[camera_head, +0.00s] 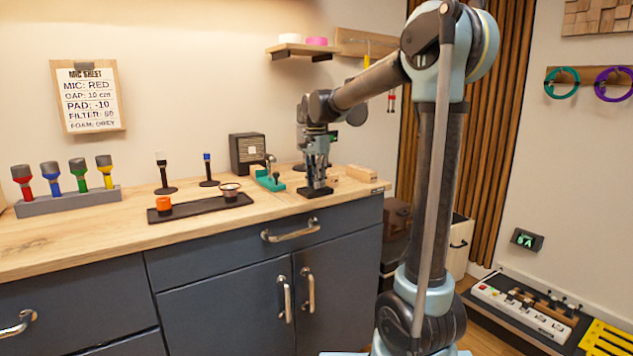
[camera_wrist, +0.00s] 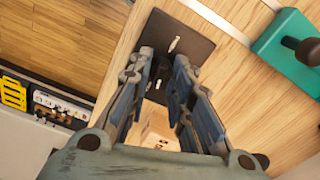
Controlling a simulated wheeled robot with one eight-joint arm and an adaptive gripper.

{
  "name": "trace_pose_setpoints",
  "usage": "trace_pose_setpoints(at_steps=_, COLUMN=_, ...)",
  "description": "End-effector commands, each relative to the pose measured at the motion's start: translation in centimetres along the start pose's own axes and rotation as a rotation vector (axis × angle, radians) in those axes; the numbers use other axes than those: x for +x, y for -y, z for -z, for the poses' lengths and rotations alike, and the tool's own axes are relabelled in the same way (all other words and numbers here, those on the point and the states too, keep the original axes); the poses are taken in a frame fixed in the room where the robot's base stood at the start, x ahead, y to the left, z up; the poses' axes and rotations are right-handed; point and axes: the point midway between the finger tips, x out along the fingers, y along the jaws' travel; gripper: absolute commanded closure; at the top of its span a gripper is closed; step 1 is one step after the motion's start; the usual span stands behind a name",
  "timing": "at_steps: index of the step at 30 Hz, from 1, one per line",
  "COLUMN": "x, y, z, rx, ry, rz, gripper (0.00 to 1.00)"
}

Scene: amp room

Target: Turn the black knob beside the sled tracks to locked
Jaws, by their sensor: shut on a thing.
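A black square plate (camera_head: 315,193) lies on the wooden counter near its front right corner; in the wrist view the plate (camera_wrist: 187,27) shows white marks. The black knob (camera_wrist: 174,75) stands on this plate, partly hidden by the fingers. My gripper (camera_head: 318,184) points down over the plate, and in the wrist view its fingertips (camera_wrist: 164,60) are closed around the knob. A pale track strip (camera_wrist: 235,24) runs along the counter beside the plate. I cannot read the marks or tell which one the knob points to.
A teal block with a dark-handled lever (camera_head: 268,180) stands left of my gripper. A wooden block (camera_head: 361,173) lies to the right. A black tray (camera_head: 200,208) with small cups, two stands and a rack of coloured microphones (camera_head: 68,200) fill the left counter.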

Motion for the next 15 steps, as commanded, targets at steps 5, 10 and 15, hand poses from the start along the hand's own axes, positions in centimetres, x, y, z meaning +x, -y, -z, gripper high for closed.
trace_pose_setpoints(at_steps=5, x=-0.03, y=0.25, z=0.15, rx=0.123, ry=-0.003, rz=0.006, gripper=1.00)
trace_pose_setpoints(at_steps=10, x=-0.02, y=0.27, z=0.13, rx=0.208, ry=-0.002, rz=0.006, gripper=1.00)
trace_pose_setpoints(at_steps=15, x=-0.02, y=0.29, z=0.10, rx=0.257, ry=-0.002, rz=0.006, gripper=1.00)
